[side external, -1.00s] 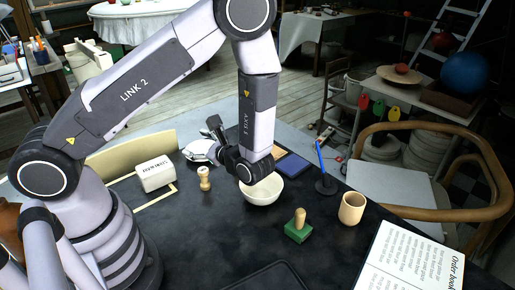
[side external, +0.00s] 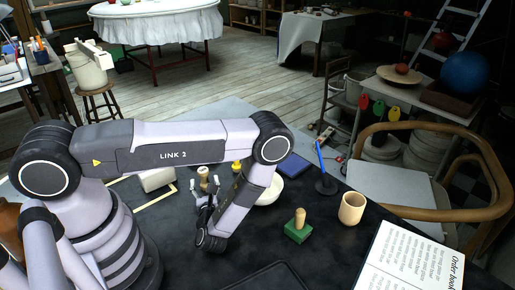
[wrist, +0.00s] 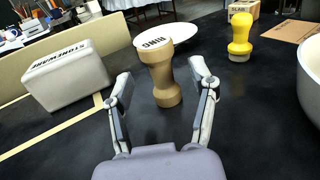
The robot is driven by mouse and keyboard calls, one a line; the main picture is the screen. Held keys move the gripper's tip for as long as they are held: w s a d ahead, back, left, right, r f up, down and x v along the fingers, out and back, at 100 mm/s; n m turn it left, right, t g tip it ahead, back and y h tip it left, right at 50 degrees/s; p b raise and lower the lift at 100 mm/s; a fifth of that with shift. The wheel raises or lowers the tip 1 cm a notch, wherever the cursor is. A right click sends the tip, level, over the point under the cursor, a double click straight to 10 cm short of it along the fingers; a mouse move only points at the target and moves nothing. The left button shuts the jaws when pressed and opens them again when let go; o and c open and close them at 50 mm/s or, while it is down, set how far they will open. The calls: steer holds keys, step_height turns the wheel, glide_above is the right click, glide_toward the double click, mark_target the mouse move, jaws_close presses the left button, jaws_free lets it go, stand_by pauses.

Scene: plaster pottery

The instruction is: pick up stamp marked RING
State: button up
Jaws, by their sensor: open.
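The stamp marked RING (wrist: 157,72) is a light wooden, waisted piece standing upright on the dark table. Its pale top carries the letters, which appear upside down in the wrist view. In the side view only its upper part (side external: 204,173) shows clearly, behind my gripper. My gripper (wrist: 161,84) is open and empty, low over the table. In the wrist view its two fingers point toward the stamp, one to each side of it in the picture. The stamp stands a little beyond or between the fingertips; I cannot tell exactly which. In the side view the gripper (side external: 205,190) is partly hidden by my wrist.
A white block lettered STONEWARE (wrist: 68,74) lies left of the stamp. A yellow stamp (wrist: 240,40) and white bowl (wrist: 311,70) are to the right. A green-based stamp (side external: 298,230), a wooden cup (side external: 351,208) and a pen stand (side external: 326,184) stand farther right.

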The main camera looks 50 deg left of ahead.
steer(key=shift+x, duration=1.5)
steer(key=shift+c, duration=0.2)
jaws_close()
